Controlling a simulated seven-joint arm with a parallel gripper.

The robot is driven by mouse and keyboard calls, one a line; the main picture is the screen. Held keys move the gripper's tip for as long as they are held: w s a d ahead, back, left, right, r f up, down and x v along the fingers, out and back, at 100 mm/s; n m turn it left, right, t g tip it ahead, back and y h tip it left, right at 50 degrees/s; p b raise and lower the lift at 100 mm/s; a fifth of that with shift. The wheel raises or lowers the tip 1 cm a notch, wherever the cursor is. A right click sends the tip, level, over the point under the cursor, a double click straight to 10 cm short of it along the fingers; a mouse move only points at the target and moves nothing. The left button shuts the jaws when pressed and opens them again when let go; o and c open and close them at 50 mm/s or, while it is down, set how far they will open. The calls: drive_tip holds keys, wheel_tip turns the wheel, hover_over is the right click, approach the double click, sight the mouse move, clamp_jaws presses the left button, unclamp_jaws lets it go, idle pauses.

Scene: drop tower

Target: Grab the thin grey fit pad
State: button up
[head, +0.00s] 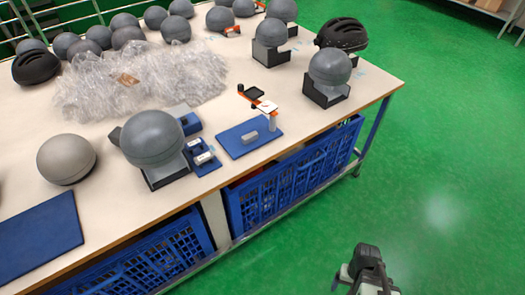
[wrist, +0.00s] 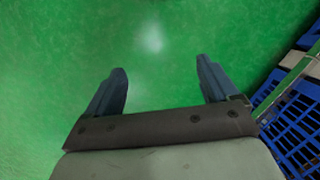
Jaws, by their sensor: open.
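A small grey block (head: 250,137) lies on a blue mat (head: 232,147) near the table's front edge in the head view. It may be the thin grey fit pad, but it is too small to be sure. Light pieces also sit in a small blue holder (head: 201,157) to its left. My gripper (wrist: 160,75) is open and empty above the green floor in the wrist view. My arm's end shows at the bottom of the head view, off the table and well apart from the mat. No pad shows in the wrist view.
Grey headforms stand on the table (head: 110,212), one (head: 152,139) beside the holder, another (head: 329,68) to the right. An orange-and-black tool (head: 258,99) and a white cylinder (head: 272,122) stand by the mat. Blue crates (head: 290,180) sit under the table. Clear wrap (head: 140,80) lies behind.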

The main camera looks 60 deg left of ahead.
drive_tip(key=a+r+n+t+y, duration=0.15)
drive_tip(key=a+r, duration=0.25)
drive_tip(key=a, duration=0.4)
drive_tip(key=a+r+n, duration=0.2)
drive_tip(key=a+r, duration=0.2)
drive_tip(key=a, duration=0.4)
drive_tip(key=s+a+r+n+t+y, duration=0.1)
drive_tip(key=s+a+r+n, duration=0.1)
drive_tip(key=s+a+r, duration=0.5)
drive_tip(key=s+a+r+n+t+y, duration=0.1)
drive_tip(key=s+a+r+y, duration=0.15)
drive_tip(key=a+r, duration=0.85)
drive_tip(key=s+a+r+n+y, duration=0.1)
drive_tip(key=s+a+r, duration=0.35)
drive_tip(key=r, duration=0.25)
drive_tip(key=s+a+r+n+g, duration=0.1)
drive_tip(key=s+a+r, duration=0.2)
drive_tip(key=a+r, duration=0.35)
drive_tip(key=s+a+r+n+y, duration=0.1)
drive_tip(key=s+a+r, duration=0.25)
drive_tip(key=r, duration=0.35)
drive_tip(key=n+h, duration=0.1)
approach(206, 160)
drive_tip(key=x, duration=0.2)
drive_tip(key=shift+x, duration=2.75)
drive_tip(key=shift+w+f, duration=0.1)
drive_tip(key=shift+f, duration=0.1)
